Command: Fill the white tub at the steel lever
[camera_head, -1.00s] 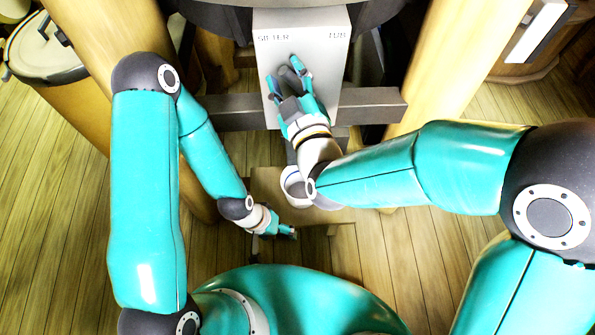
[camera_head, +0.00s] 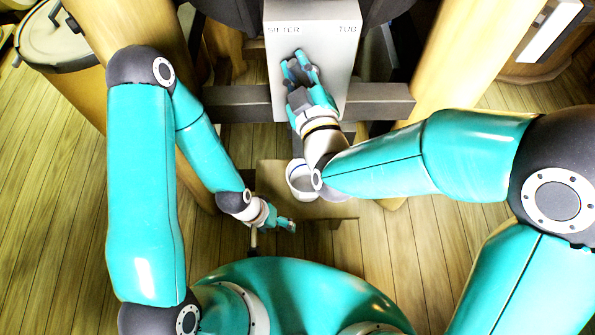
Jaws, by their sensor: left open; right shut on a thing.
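The white tub (camera_head: 298,182) stands upright on a low wooden stand (camera_head: 268,178) below the pale panel (camera_head: 312,30). My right forearm and wrist cover its right part, and its contents cannot be made out. My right gripper (camera_head: 297,64) is in front of the panel, shut on the steel lever, which the fingers mostly hide. My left gripper (camera_head: 288,223) is open and empty, low in front of the stand, below the tub in the picture and apart from it.
The panel carries lettering at left and right; the right word reads "TUB". A dark crossbeam (camera_head: 235,104) runs behind it between thick wooden posts (camera_head: 445,60). A lidded drum (camera_head: 58,45) stands at the upper left. Plank floor (camera_head: 50,200) is clear at both sides.

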